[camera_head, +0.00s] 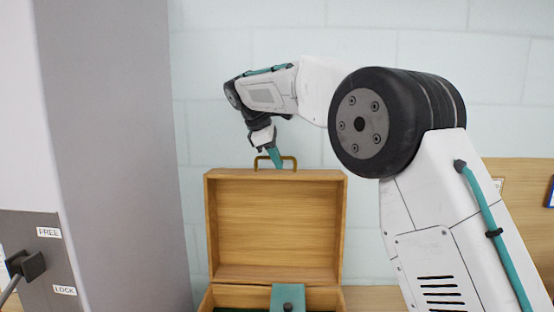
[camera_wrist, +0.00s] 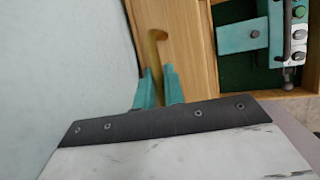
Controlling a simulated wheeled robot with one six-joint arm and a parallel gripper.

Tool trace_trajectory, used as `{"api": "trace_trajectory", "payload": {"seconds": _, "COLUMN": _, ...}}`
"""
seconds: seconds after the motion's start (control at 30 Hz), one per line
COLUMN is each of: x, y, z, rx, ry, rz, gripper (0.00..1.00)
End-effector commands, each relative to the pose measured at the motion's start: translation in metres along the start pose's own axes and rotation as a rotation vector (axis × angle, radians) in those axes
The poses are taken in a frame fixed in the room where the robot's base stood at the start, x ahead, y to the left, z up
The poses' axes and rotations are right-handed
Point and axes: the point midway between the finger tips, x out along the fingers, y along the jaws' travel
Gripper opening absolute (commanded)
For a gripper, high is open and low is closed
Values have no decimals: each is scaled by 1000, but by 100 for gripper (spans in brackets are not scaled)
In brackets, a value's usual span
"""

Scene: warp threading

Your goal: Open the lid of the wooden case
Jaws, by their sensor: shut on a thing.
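The wooden case (camera_head: 210,298) stands in the lower middle of the head view, with its lid (camera_head: 275,230) raised upright and its inner face toward me. A brass handle (camera_head: 290,159) is on the lid's top edge. My gripper (camera_head: 275,158) is at that handle, its teal fingers pointing down. In the wrist view, the two teal fingers (camera_wrist: 159,88) are shut on the brass handle (camera_wrist: 155,47), beside the wooden lid (camera_wrist: 188,40).
Inside the case is a dark green lining (camera_wrist: 235,72) with a teal and grey device (camera_wrist: 243,36). A grey column (camera_head: 110,150) with a FREE/LOCK lever (camera_head: 30,264) stands at left. A pale block wall (camera_head: 210,60) is close behind the lid.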

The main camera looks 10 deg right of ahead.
Motion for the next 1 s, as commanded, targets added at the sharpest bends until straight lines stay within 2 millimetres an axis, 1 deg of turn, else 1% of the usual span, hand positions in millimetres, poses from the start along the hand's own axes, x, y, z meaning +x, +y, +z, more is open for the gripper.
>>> {"api": "trace_trajectory", "payload": {"seconds": 0.03, "x": 0, "y": 0, "z": 2, "rx": 3, "ry": -6, "rz": -1, "gripper": 0}}
{"api": "trace_trajectory", "payload": {"seconds": 0.07, "x": 0, "y": 0, "z": 2, "rx": 3, "ry": -6, "rz": -1, "gripper": 16}}
{"api": "trace_trajectory", "payload": {"seconds": 0.1, "x": 0, "y": 0, "z": 2, "rx": 2, "ry": -5, "rz": -1, "gripper": 27}}
{"api": "trace_trajectory", "payload": {"seconds": 0.13, "x": 0, "y": 0, "z": 2, "rx": 2, "ry": -5, "rz": -1, "gripper": 32}}
{"api": "trace_trajectory", "payload": {"seconds": 0.47, "x": -4, "y": 0, "z": -1, "rx": -1, "ry": -1, "rz": 1, "gripper": 32}}
{"api": "trace_trajectory", "payload": {"seconds": 0.57, "x": -16, "y": 0, "z": -1, "rx": -1, "ry": 0, "rz": 2, "gripper": 32}}
{"api": "trace_trajectory", "payload": {"seconds": 0.8, "x": -56, "y": 1, "z": 1, "rx": 2, "ry": -1, "rz": 2, "gripper": 32}}
{"api": "trace_trajectory", "payload": {"seconds": 0.9, "x": -69, "y": 1, "z": 1, "rx": 3, "ry": -1, "rz": 2, "gripper": 32}}
{"api": "trace_trajectory", "payload": {"seconds": 1.0, "x": -75, "y": 1, "z": 1, "rx": 3, "ry": -2, "rz": 1, "gripper": 32}}
